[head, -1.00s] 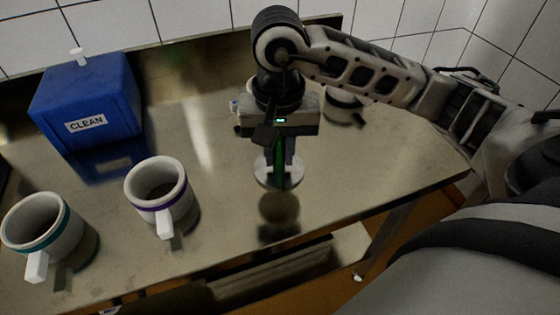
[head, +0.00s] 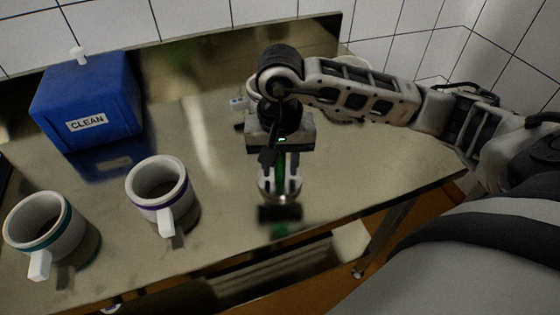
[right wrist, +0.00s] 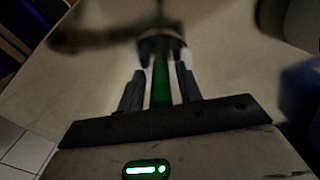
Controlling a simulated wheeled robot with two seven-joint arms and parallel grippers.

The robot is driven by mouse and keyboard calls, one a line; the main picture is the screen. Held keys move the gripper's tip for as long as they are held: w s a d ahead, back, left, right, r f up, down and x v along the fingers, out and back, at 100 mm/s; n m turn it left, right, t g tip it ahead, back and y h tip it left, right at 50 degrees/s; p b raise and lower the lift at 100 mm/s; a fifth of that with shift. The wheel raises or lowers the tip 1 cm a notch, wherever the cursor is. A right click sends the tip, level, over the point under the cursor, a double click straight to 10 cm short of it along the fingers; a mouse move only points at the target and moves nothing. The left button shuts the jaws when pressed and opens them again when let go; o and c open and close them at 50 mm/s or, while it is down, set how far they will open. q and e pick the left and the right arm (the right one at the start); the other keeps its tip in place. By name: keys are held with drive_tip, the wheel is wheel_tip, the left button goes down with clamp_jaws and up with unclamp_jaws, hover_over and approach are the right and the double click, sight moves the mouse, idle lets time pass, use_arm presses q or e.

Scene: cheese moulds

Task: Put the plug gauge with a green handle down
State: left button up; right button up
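The plug gauge with a green handle (head: 280,165) stands upright on the steel table, its round metal end (head: 280,196) down at the table surface. My right gripper (head: 280,181) points straight down around the green handle. In the right wrist view, the handle (right wrist: 161,85) runs between the two fingers (right wrist: 160,88), with a pale gap on each side, so the gripper looks open. The metal end (right wrist: 162,45) lies beyond the fingertips and is blurred. The top of the handle is hidden under the gripper body. My left gripper is not in view.
A mug with a purple band (head: 160,190) and a mug with a teal band (head: 45,228) stand left on the steel table (head: 350,195). A blue box labelled CLEAN (head: 88,98) is behind them. A partly hidden pale item is behind my right arm. The table's front edge is close.

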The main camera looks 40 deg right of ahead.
drive_tip(key=shift+r, duration=0.15)
drive_tip(key=shift+r+p, duration=0.25)
drive_tip(key=shift+p, duration=0.1)
wheel_tip(320, 180, up, 11)
drive_tip(key=shift+f+b, duration=0.1)
drive_tip(key=shift+b, duration=0.25)
drive_tip(key=shift+r, duration=0.45)
